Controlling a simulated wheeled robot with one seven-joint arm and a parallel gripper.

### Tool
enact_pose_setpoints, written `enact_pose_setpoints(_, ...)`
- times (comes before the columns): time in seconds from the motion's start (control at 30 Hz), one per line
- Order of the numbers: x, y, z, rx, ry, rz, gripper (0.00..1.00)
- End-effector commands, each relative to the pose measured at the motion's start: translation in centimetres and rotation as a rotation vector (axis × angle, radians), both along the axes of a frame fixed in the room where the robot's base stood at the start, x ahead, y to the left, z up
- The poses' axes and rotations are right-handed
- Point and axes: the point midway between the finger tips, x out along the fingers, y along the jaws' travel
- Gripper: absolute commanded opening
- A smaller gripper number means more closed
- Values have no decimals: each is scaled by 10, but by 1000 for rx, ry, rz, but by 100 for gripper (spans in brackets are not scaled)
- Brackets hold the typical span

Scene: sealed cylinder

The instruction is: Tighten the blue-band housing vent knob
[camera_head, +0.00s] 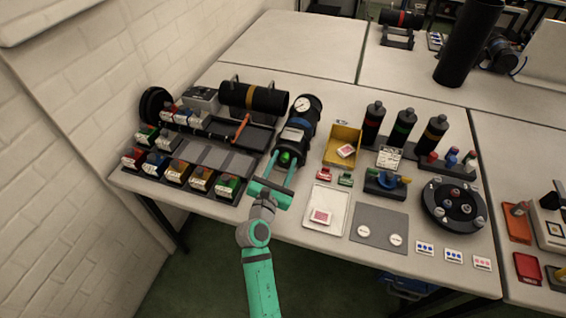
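The blue-band housing (299,124) is a black cylinder with a blue band and a white label, lying lengthwise on the table with a round white gauge at its far end. A green knob (285,158) sits at its near end; I take this as the vent knob. My gripper (285,160) reaches in from the front, with its two teal fingers spread on either side of the knob. Gaps show between the fingers and the knob, so it looks open. Whether a finger touches the knob is too small to tell.
A black cylinder with an orange band (254,97) and an orange-handled tool (241,128) lie to the left. A yellow bin (342,145) stands close on the right. Small red (324,174) and green (345,179) pieces and a white tray (325,208) sit right of my gripper.

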Motion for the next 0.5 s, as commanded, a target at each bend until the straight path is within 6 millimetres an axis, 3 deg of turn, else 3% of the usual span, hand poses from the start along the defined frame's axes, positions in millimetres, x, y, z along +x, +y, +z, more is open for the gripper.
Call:
enact_pose_setpoints(0.2, 0, 0, 0, 0, 0, 0, 39)
enact_pose_setpoints(0.37, 0, 0, 0, 0, 0, 0, 3)
enact_pose_setpoints(0.5, 0, 0, 0, 0, 0, 0, 0)
